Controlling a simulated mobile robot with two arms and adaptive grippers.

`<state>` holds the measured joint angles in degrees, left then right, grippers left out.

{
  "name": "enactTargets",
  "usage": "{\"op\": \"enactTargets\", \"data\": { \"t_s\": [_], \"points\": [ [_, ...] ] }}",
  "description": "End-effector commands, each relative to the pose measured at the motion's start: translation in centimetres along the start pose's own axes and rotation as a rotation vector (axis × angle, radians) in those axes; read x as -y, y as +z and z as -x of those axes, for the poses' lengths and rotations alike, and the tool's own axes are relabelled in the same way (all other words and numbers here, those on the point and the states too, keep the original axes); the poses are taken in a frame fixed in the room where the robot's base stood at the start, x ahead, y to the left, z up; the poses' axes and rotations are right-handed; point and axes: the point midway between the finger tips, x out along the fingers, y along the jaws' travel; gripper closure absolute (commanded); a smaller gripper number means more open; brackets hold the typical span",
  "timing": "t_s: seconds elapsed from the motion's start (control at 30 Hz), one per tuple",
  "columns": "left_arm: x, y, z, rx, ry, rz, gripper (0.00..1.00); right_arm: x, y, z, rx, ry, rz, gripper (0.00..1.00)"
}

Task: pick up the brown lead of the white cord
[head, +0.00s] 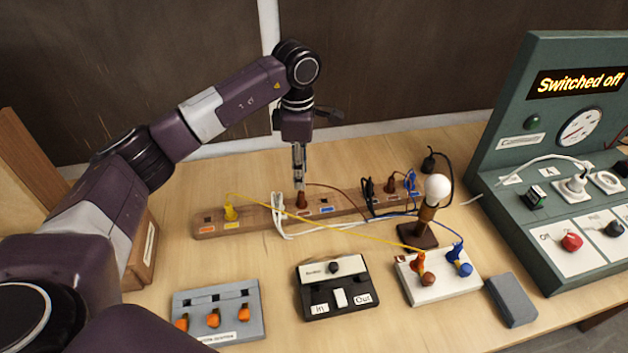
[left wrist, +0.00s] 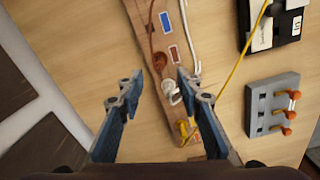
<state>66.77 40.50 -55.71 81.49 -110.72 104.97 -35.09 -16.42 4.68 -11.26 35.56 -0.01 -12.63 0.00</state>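The brown lead (head: 301,201) stands in the wooden strip (head: 262,216), beside a red label. Its thin brown wire runs right along the strip. In the left wrist view the brown lead (left wrist: 160,60) lies just beyond the gap between the fingertips. The white cord (head: 278,215) loops over the strip just left of it, and its looped end (left wrist: 171,92) shows between the fingers. My left gripper (head: 299,181) points down above the brown lead. In the left wrist view the left gripper (left wrist: 160,82) is open, with nothing held. My right gripper is not in view.
A yellow lead (head: 229,212) stands at the strip's left end. Black, brown and blue leads crowd its right end near the bulb (head: 437,188). A grey block (head: 217,308), black switch box (head: 333,287) and white base (head: 440,283) stand in front. The green panel (head: 560,140) reads "Switched off".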

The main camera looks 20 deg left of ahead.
Motion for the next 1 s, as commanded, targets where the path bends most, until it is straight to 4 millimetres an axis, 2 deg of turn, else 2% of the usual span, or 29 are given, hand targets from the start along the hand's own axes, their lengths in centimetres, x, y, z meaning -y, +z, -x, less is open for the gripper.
{"op": "enactTargets", "data": {
  "t_s": [0.03, 0.17, 0.33, 0.5, 0.7, 0.93, 1.0],
  "points": [
    [0.0, 0.0, -0.2, -0.001, -0.001, 0.0, 0.67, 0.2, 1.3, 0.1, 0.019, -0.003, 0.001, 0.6],
    [0.1, -0.1, -1.2, -0.002, -0.003, 0.001, 0.67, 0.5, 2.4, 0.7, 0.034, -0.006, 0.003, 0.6],
    [0.1, -0.1, -3.0, -0.001, -0.003, 0.0, 0.67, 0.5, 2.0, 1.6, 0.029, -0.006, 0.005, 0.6],
    [0.3, -0.1, -5.2, -0.001, -0.006, 0.001, 0.67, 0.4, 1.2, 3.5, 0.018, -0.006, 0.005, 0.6],
    [0.1, -0.1, -7.6, 0.0, -0.002, 0.0, 0.67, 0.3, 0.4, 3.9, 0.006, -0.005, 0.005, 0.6],
    [0.1, -0.1, -7.9, 0.0, 0.0, 0.0, 0.67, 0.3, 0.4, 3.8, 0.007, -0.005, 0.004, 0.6],
    [0.1, -0.1, -7.8, 0.0, 0.0, 0.0, 0.74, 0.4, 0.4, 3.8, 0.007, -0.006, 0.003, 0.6]
  ]
}}
